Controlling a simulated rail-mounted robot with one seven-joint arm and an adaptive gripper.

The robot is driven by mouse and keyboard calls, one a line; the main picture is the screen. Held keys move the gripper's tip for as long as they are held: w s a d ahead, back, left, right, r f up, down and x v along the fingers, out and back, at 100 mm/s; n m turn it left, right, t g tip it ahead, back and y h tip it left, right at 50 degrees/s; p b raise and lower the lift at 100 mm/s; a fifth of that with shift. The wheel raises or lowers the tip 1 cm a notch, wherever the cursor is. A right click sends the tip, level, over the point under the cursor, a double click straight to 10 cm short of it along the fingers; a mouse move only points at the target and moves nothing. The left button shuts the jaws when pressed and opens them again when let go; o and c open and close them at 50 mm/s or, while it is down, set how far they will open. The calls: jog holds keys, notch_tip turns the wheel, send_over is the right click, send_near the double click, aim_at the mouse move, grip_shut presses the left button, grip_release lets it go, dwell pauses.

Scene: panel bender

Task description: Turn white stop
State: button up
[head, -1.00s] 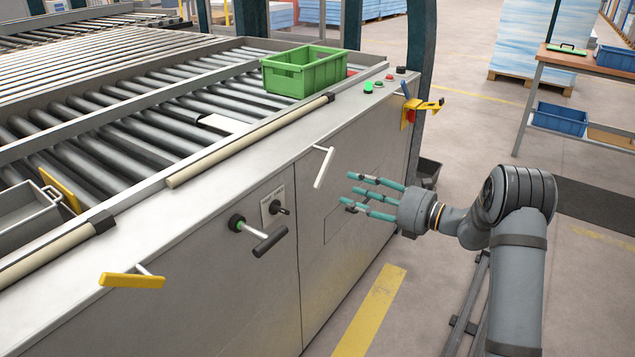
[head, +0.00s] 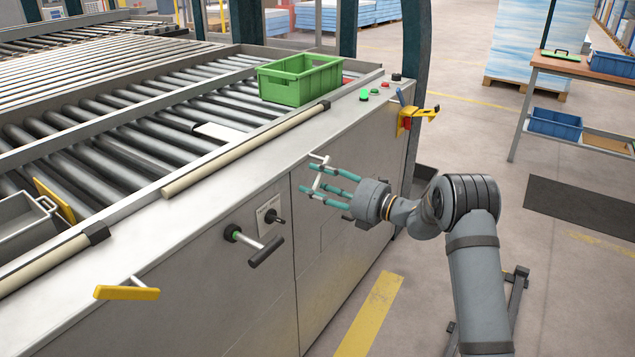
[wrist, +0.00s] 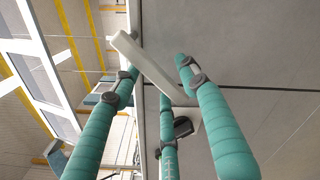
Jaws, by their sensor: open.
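The white stop (head: 319,171) is a thin white lever on the upper front face of the machine, hanging down at a slant from its pivot. My gripper (head: 316,180) is at the stop with its three teal fingers spread open around it. In the wrist view the white stop (wrist: 155,70) runs diagonally between the fingers of my gripper (wrist: 160,78), with one finger on its left and others on its right. I cannot tell whether any finger touches it. Fingers partly cover the stop in the head view.
A yellow lever (head: 127,292) and a black T-handle (head: 266,250) sit on the machine front to the left. A yellow bracket (head: 417,117) sticks out at the right corner. A green bin (head: 300,80) stands on the rollers.

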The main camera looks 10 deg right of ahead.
jog(key=c, duration=0.4)
jog(key=c, duration=0.7)
grip_shut()
